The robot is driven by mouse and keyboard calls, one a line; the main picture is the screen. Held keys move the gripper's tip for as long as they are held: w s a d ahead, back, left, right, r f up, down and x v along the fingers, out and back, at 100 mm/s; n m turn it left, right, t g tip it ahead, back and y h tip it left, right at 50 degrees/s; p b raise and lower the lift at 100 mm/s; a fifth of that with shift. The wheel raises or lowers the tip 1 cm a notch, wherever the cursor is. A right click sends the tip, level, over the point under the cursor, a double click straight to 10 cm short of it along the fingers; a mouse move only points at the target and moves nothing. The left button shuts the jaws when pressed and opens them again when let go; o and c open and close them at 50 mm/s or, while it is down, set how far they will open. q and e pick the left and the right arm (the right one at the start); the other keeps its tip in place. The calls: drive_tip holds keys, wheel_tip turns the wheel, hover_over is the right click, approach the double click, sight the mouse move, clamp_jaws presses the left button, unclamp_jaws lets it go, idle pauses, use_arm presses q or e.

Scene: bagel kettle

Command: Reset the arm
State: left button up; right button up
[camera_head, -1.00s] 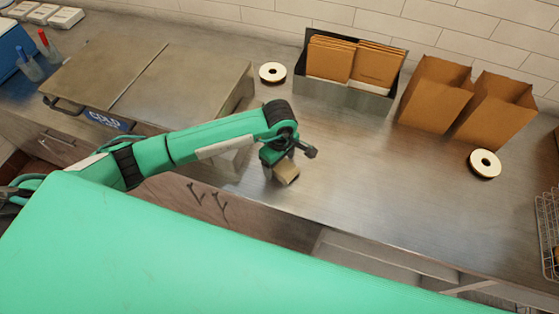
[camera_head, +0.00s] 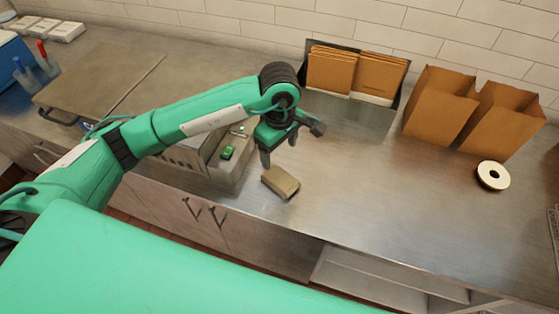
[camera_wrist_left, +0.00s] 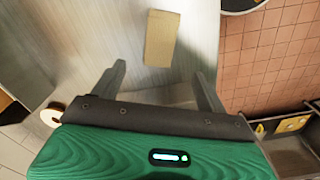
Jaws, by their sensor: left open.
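My left arm (camera_head: 200,125) reaches in from the left over the steel counter. My left gripper (camera_head: 279,152) is open and empty, fingers pointing down. A tan, flat block-like packet (camera_head: 281,181) lies on the counter just below and in front of it, apart from the fingers in the picture. In the left wrist view the open gripper (camera_wrist_left: 158,74) shows with the packet (camera_wrist_left: 160,38) beyond the fingertips. My right gripper is not in view.
A steel bin of brown envelopes (camera_head: 352,112) and two open paper bags (camera_head: 440,103) stand along the back wall. A white-topped roll (camera_head: 493,175) lies at the right. The counter (camera_head: 385,190) between packet and roll is clear. A small green object (camera_head: 228,153) sits beside the arm.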

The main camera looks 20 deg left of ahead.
use_arm(q)
drive_tip(key=shift+r, duration=0.35)
idle(0.3)
